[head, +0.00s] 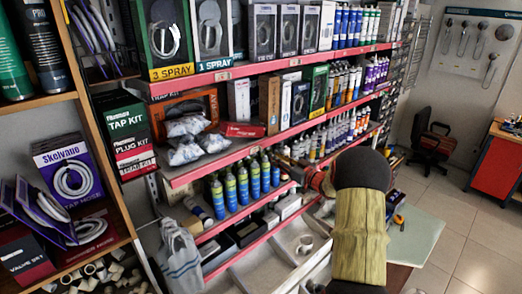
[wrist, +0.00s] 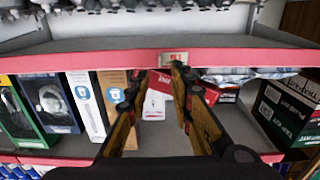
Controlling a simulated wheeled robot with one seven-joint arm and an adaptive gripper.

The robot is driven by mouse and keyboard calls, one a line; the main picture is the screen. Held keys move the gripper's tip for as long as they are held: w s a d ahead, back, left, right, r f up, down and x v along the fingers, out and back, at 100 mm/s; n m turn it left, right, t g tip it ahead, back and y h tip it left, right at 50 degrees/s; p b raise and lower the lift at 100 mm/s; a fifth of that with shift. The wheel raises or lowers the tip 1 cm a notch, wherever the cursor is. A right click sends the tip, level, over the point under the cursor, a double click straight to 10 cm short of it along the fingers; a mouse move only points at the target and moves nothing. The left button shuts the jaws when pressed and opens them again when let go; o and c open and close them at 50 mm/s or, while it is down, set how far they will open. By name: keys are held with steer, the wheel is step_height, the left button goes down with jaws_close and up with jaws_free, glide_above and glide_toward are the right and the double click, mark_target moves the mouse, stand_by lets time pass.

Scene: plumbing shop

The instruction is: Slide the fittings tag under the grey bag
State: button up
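My gripper (wrist: 157,72) shows in the wrist view with its two yellow-and-black fingers apart, reaching over a shelf. Clear-grey plastic bags (wrist: 238,75) lie to the right of the fingers, past a red box. In the head view, similar bags (head: 187,126) rest on the middle shelf, and a grey cloth bag (head: 181,262) hangs lower left. I cannot tell which is the grey bag.
The red box (wrist: 225,94) lies beside the right finger; it also shows in the head view (head: 242,130). Upright boxes (wrist: 87,104) line the left of the wrist view, and a tap kit box (wrist: 287,112) stands at right. The red shelf edge (wrist: 105,60) crosses near the fingertips.

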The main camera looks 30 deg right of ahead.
mark_target(256, 150)
steer(key=w+a+p, duration=0.1)
steer(key=w+p, duration=0.1)
steer(key=w, duration=0.6)
steer(key=shift+c, duration=1.4)
jaws_close()
